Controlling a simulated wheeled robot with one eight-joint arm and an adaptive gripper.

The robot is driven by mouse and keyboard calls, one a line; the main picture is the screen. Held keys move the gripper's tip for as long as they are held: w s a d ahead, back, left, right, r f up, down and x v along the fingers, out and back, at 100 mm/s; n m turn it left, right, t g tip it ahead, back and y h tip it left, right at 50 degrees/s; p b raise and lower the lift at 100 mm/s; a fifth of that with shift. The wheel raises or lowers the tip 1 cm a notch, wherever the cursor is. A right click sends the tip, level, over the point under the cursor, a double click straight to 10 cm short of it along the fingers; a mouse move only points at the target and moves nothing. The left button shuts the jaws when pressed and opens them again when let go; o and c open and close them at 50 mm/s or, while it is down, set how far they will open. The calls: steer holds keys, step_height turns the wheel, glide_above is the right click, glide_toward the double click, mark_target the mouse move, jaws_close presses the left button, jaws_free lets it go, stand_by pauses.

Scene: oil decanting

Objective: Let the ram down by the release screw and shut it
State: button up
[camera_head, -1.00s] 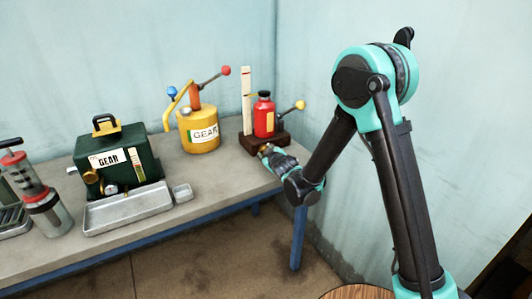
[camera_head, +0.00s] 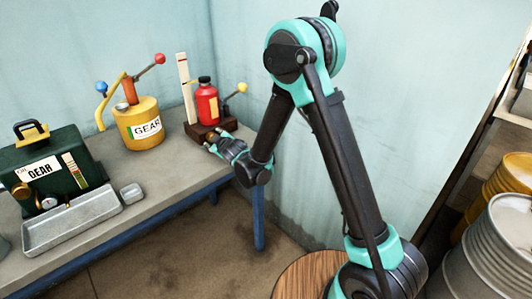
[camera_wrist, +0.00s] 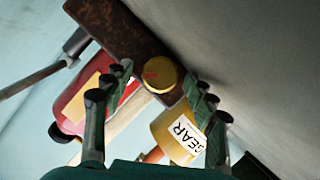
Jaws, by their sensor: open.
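The red ram (camera_head: 207,104) stands upright on a dark brown block (camera_head: 196,128) at the table's right end. Its side lever ends in a yellow ball (camera_head: 243,87). In the wrist view the red body (camera_wrist: 84,100) and the brown block (camera_wrist: 118,35) show tilted. A round brass screw head (camera_wrist: 160,75) with a small red mark sits at the block's face. My gripper (camera_wrist: 157,82) is open, with one finger on each side of the brass head in the picture. I cannot tell whether they touch it. In the head view my gripper (camera_head: 212,138) is at the block's front.
A pale upright scale (camera_head: 187,88) stands behind the ram. A yellow GEAR can (camera_head: 138,117) stands left of it. A green GEAR box (camera_head: 60,160), a metal tray (camera_head: 72,222) and a small dish (camera_head: 132,192) are farther left. Drums (camera_head: 495,255) stand at right.

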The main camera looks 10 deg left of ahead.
steer(key=m+g, duration=0.1)
steer(key=m+g+y, duration=0.1)
steer(key=m, duration=0.1)
steer(key=shift+w+d+m, duration=0.2)
steer(key=shift+m, duration=0.1)
steer(key=m+y, duration=0.1)
steer(key=m+g, duration=0.1)
steer(key=m, duration=0.1)
steer(key=shift+w+d+g+y, duration=0.1)
steer(key=shift+w+g+y, duration=0.1)
steer(key=shift+g+y, duration=0.15)
steer(key=v, duration=1.8)
steer(key=s+d+f+m+h, duration=0.1)
steer(key=s+d+f+h, duration=0.1)
steer(key=d, duration=0.6)
steer(key=s+d+f+m+g+h, duration=0.1)
steer(key=s+d+f+m+h, duration=0.1)
steer(key=d, duration=0.7)
steer(key=shift+s+d+f+h, duration=0.15)
steer(key=shift+s+d+h, duration=0.2)
steer(key=shift+s+h, duration=0.3)
steer(key=shift+s, duration=0.1)
